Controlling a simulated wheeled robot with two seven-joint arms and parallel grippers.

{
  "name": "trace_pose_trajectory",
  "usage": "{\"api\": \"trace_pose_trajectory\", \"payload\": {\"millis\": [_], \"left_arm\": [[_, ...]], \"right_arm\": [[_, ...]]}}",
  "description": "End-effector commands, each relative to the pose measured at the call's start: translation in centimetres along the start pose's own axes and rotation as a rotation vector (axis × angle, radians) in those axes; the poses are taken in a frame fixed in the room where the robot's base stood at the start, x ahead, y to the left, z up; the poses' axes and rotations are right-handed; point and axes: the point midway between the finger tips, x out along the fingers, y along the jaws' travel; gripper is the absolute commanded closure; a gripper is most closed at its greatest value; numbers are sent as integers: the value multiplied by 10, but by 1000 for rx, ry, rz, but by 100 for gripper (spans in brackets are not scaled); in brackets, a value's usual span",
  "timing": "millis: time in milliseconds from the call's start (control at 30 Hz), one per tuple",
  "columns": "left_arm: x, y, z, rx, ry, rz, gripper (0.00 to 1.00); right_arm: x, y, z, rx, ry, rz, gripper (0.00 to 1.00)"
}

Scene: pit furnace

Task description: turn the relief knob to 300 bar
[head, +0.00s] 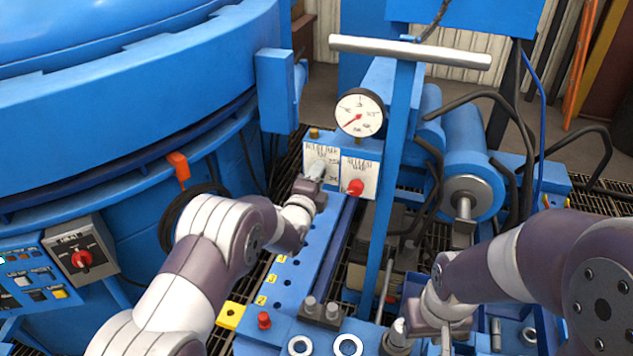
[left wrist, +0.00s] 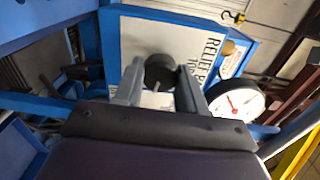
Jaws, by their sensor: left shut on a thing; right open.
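The relief knob (left wrist: 158,70) is a dark round knob on a white plate (left wrist: 205,40) with partly readable "RELIEF" lettering. My left gripper (left wrist: 158,84) is shut on it, one finger on each side. In the head view my left gripper (head: 314,176) reaches the left plate (head: 322,153) and hides part of the knob. The pressure gauge (head: 360,113) stands above the plates, its red needle pointing lower left; it also shows in the left wrist view (left wrist: 236,103). The knob's scale reading is too small to tell. My right gripper (head: 440,328) is open, low at right.
A second plate with a red knob (head: 356,187) sits just right of the relief plate. Blue cylinders and black hoses (head: 505,110) lie right. A control panel with a red switch (head: 82,258) is at left.

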Motion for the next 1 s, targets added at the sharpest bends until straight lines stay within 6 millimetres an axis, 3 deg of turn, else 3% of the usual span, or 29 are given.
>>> {"api": "trace_pose_trajectory", "payload": {"millis": [400, 1000], "left_arm": [[0, 3, -1, 266, -8, 2, 91], [0, 2, -1, 350, -11, 2, 91]], "right_arm": [[13, 0, 2, 0, 0, 0, 57], [15, 0, 2, 0, 0, 0, 57]]}}
